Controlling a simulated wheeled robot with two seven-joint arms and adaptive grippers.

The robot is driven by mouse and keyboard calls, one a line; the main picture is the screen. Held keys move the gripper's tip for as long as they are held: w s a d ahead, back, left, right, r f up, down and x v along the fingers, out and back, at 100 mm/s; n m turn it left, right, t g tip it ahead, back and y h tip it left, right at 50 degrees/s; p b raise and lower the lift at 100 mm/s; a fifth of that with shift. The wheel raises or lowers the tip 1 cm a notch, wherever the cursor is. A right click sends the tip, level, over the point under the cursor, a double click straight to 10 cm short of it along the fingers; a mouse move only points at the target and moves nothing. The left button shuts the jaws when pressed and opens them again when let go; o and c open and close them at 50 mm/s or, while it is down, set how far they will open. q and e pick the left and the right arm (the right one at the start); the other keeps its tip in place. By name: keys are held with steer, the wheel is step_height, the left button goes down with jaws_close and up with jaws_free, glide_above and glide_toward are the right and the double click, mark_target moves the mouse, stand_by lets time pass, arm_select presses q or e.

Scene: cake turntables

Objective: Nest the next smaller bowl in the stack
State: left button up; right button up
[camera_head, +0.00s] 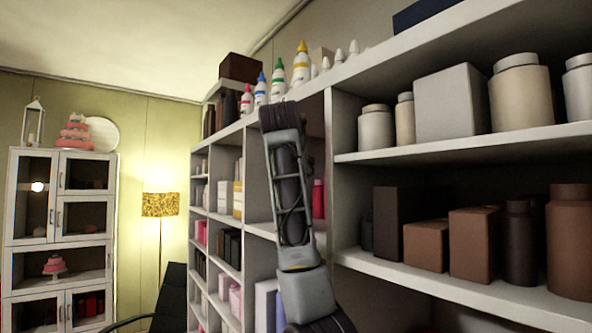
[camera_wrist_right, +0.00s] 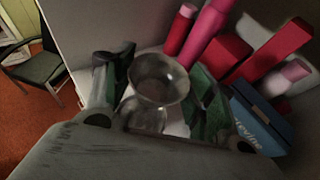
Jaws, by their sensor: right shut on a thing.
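In the right wrist view, a clear glass bowl (camera_wrist_right: 160,68) with a round open rim sits between the two fingers of my right gripper (camera_wrist_right: 158,82). The fingers have dark green pads, one on each side, and the gripper is shut on the bowl. Clear glass also shows just below it, nearer the palm; I cannot tell whether this is the bowl's lower part or a second bowl. In the head view, my right arm rises in front of the shelves, and I cannot make out the bowl or any stack there. My left gripper is not in view.
A chair (camera_wrist_right: 42,72) is at left. In the head view, tall shelves (camera_head: 460,143) with jars and boxes crowd the right; a white cabinet (camera_head: 60,247) stands far left.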

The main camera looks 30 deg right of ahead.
steer(key=shift+s+a+f, duration=0.1)
steer(key=shift+a+f, duration=0.05)
steer(key=shift+f, duration=3.45)
steer(key=o, duration=1.1)
steer(key=shift+r, duration=3.5)
steer(key=shift+f, duration=0.1)
